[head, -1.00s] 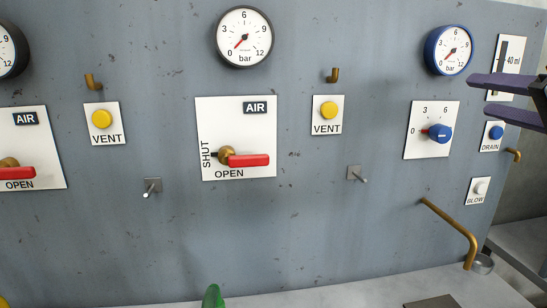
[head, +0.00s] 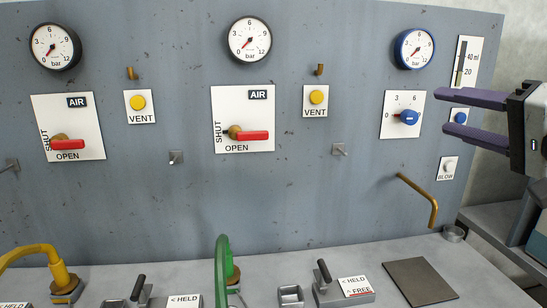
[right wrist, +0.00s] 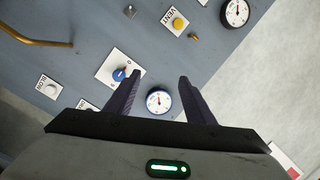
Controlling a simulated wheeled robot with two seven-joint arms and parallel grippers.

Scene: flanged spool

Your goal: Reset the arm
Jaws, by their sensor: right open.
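My right gripper (head: 442,115) comes in from the right edge of the head view, in front of the right part of the grey panel (head: 300,200). Its two dark purple fingers are apart with nothing between them. In the right wrist view the open fingers (right wrist: 158,82) frame the blue-rimmed gauge (right wrist: 158,101), which lies beyond them. The fingers partly cover the blue drain button (head: 460,117) in the head view. I cannot tell whether they touch the panel. My left gripper is not in view.
The blue regulator knob (head: 409,117) is left of my right fingers. A brass pipe (head: 420,197) sticks out below them over a small cup (head: 453,233).

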